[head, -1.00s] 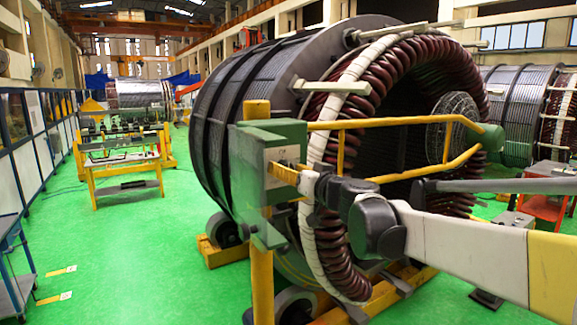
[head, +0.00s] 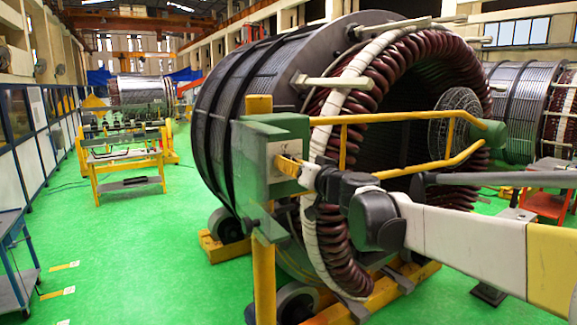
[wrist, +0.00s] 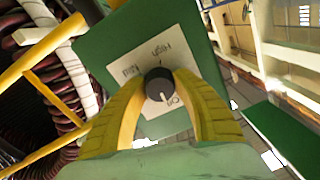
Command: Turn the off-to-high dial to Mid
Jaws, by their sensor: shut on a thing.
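The dial (wrist: 158,84) is a dark round knob with a white pointer line, on a pale label plate (wrist: 140,62) on a green box (wrist: 95,50). The label reads Off, High and what looks like Mid, turned over in the wrist view. The pointer line lies on the side towards Off. My gripper (wrist: 160,83) has its two yellow fingers closed on opposite sides of the dial. In the head view my gripper (head: 289,166) reaches the face of the green box (head: 253,150), and the dial is hidden there.
The box sits on a yellow post (head: 263,280) with yellow rails (head: 400,119) running right, close to my arm. A large stator with dark red windings (head: 325,215) stands behind. Green floor (head: 130,240) is free at the left.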

